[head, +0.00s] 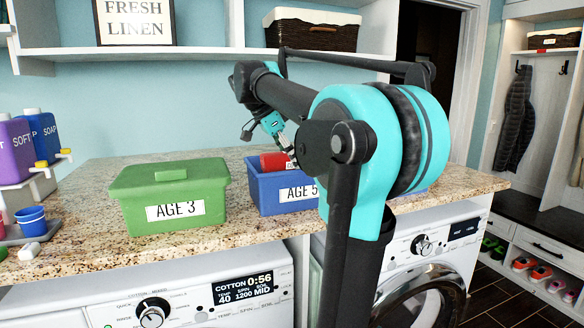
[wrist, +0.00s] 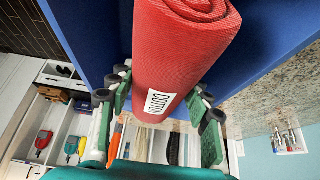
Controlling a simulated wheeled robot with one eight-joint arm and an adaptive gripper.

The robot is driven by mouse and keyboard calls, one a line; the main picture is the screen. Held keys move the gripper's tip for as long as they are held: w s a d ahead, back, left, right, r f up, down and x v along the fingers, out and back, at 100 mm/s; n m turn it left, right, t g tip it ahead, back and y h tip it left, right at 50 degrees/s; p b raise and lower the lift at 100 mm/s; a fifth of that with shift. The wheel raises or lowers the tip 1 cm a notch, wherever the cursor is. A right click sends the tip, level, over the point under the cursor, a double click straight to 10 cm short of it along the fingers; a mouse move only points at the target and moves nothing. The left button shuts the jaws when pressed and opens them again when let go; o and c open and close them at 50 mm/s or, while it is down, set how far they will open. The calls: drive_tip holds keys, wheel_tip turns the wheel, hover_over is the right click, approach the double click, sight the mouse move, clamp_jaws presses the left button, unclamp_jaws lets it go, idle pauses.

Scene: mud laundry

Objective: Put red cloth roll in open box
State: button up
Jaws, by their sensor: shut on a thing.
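The red cloth roll (head: 274,161) is at the top of the open blue box (head: 265,193) labelled "AGE 5"; the box front hides its lower part. In the wrist view the roll (wrist: 178,45), with a white label, lies between the green finger pads of my gripper (wrist: 160,112). My gripper (head: 287,149) is shut on the roll. Blue box walls (wrist: 268,45) show on both sides of the roll in the wrist view. I cannot tell whether the roll touches the box floor. My arm hides the box's right part.
A green lidded box (head: 172,189) labelled "AGE 3" stands left of the blue box on the granite counter (head: 85,232). Purple and blue bottles (head: 14,148) and a small blue cup (head: 31,218) are at the far left. A shelf (head: 200,55) runs above. Washing machines (head: 190,295) stand below.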

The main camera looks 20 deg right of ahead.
sight(272, 153)
drive_tip(key=shift+f, duration=1.15)
drive_tip(key=shift+f, duration=0.6)
drive_tip(key=o, duration=1.2)
drive_tip(key=v, duration=1.3)
drive_tip(key=shift+d+r, duration=0.2)
drive_tip(key=shift+d, duration=0.05)
